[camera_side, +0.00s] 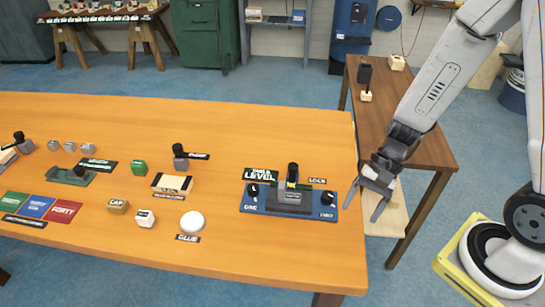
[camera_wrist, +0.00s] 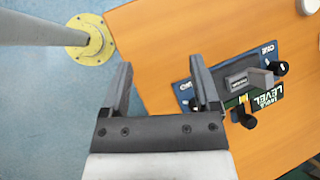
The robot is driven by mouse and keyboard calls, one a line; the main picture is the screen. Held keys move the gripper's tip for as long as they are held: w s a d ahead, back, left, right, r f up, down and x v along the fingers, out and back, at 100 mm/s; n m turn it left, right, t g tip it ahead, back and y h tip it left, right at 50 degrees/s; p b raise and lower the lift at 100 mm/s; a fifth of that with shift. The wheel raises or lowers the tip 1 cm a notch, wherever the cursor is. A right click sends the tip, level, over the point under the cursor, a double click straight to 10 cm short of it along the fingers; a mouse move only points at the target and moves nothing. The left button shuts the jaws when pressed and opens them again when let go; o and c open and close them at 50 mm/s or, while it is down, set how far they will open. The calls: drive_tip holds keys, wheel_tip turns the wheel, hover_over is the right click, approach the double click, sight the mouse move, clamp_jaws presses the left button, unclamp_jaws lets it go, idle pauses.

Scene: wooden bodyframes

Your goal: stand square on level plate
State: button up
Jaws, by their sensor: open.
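The blue level plate (camera_side: 262,209) lies near the table's right end, with a large LEVEL label behind it and a black knob at each side. A grey block (camera_side: 290,198) stands on its middle, with a black-topped lever (camera_side: 292,172) behind. The wrist view also shows the plate (camera_wrist: 184,92) and the grey block (camera_wrist: 238,81). A grey piece with a black top (camera_side: 180,158) stands upright left of the plate; its label is too small to read, so I cannot tell which piece is the square. My gripper (camera_side: 364,208) is open and empty, right of the plate; its jaws show in the wrist view (camera_wrist: 161,68).
A white round item (camera_side: 192,222) by the GLUE label, small blocks (camera_side: 118,206) and coloured cards (camera_side: 35,207) lie further left on the orange table (camera_side: 290,258). A brown side table (camera_side: 425,150) stands behind my gripper. The orange table's front right is clear.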

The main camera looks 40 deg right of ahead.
drive_tip(key=w+d+r+n+t+h, duration=0.3)
drive_tip(key=d+r+n+h, duration=0.2)
drive_tip(key=n, duration=0.6)
drive_tip(key=shift+w+d+r+t+h, duration=0.4)
drive_tip(key=shift+r+h, duration=0.15)
drive_tip(key=shift+h, duration=0.45)
